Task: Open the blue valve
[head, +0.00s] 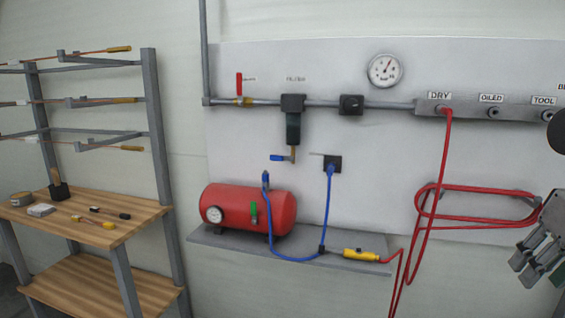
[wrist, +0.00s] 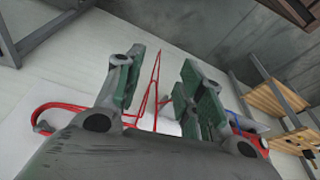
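The blue valve handle (head: 278,158) sits at the bottom of the dark filter unit (head: 293,118), on a short brass fitting. The handle points left and lies about level. My gripper (head: 535,258) is at the right edge of the head view, well to the right of the blue valve and apart from it. In the wrist view my gripper (wrist: 155,90) shows its green-padded fingers spread apart with nothing between them. The blue valve cannot be made out in the wrist view.
A red-handled valve (head: 240,88) is on the pipe at upper left. A red tank (head: 250,210) rests on a grey shelf (head: 345,262) below, with a blue hose (head: 327,210). A red hose (head: 440,160) hangs between my gripper and the valve. A wooden workbench (head: 90,225) stands left.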

